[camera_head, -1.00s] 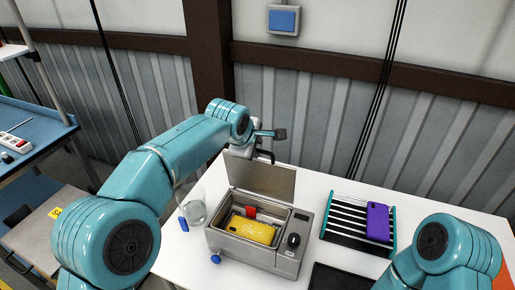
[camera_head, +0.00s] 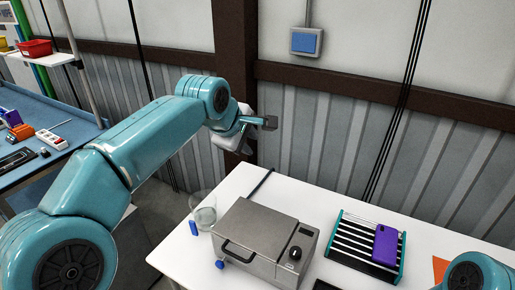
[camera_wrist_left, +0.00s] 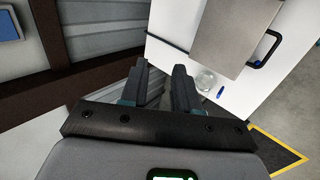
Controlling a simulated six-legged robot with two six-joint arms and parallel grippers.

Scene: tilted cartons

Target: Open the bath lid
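The bath (camera_head: 272,265) is a grey metal box on the white table. Its flat lid (camera_head: 257,222) lies down over the top, so the inside is hidden. A black handle (camera_head: 238,252) sits at the lid's front left edge. The lid (camera_wrist_left: 230,28) and handle (camera_wrist_left: 268,50) also show in the left wrist view. My left gripper (camera_head: 268,123) is raised behind the bath, clear of it. In the left wrist view the gripper (camera_wrist_left: 162,80) has its fingers apart with nothing between them. My right gripper is out of the picture.
A glass beaker (camera_head: 204,212) and a blue cap-like piece (camera_head: 193,229) stand left of the bath. A black slatted rack (camera_head: 352,243) with a purple phone-like item (camera_head: 386,245) is to its right. A corrugated wall (camera_head: 310,130) stands behind the table (camera_head: 300,195).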

